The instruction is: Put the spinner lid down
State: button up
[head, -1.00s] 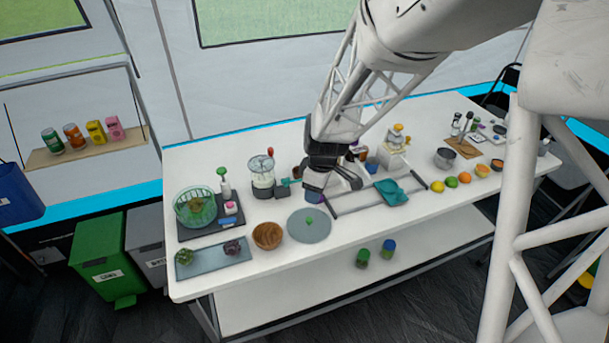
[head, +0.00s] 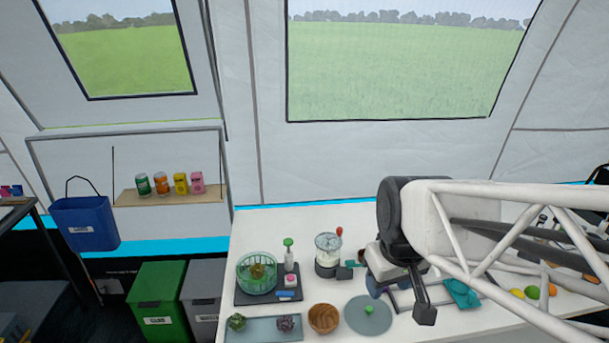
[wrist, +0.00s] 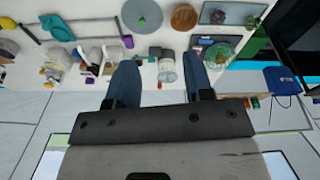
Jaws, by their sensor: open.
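The spinner lid is a flat round grey-blue disc (head: 368,317) with a small green knob on top. It lies flat on the white table, right of the wooden bowl. It also shows at the top of the wrist view (wrist: 141,27). The salad spinner bowl (head: 257,276), clear green with something leafy inside, stands uncovered on a dark mat at left. My gripper (wrist: 160,64) is open, its two blue-grey fingers apart with nothing held. It is raised, apart from the lid; in the head view its fingers are partly hidden.
A wooden bowl (head: 323,318) and a grey tray (head: 262,329) with two leafy heads are left of the lid. A glass-topped blender-like jar (head: 328,250) stands behind it. Teal item and fruit lie to the right. Bins stand left of the table.

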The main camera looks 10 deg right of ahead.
jog(key=s+r+m, duration=0.2)
jog(key=s, duration=0.3)
jog(key=shift+s+a+r, duration=0.25)
jog(key=shift+a, duration=0.15)
